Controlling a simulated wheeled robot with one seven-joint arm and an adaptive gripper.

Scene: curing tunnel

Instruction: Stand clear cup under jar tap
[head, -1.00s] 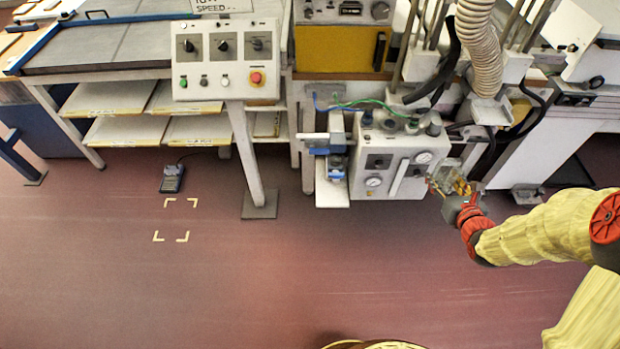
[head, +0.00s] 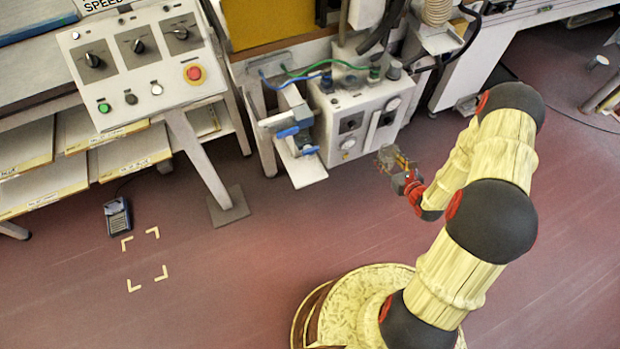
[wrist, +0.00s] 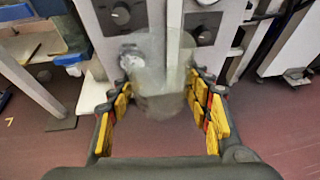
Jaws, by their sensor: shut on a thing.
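A clear cup (wrist: 158,80) is between the fingers of my gripper (wrist: 160,98) in the wrist view, and the fingers are shut on it. It looks roughly upright, with the white machine front showing through it. In the head view my gripper (head: 398,168) holds the cup (head: 387,157) in front and to the right of the white box. A blue jar with a tap (head: 304,142) is on the left of that box, above a small white shelf (head: 308,174). Blue parts of it show at the upper left of the wrist view (wrist: 70,59). The spout is too small to make out.
The white box (head: 350,115) has dials, gauges and hoses. A control panel (head: 145,65) on a leg stands to the left. A foot pedal (head: 117,216) and yellow corner marks lie on the floor. Open floor lies before the machine.

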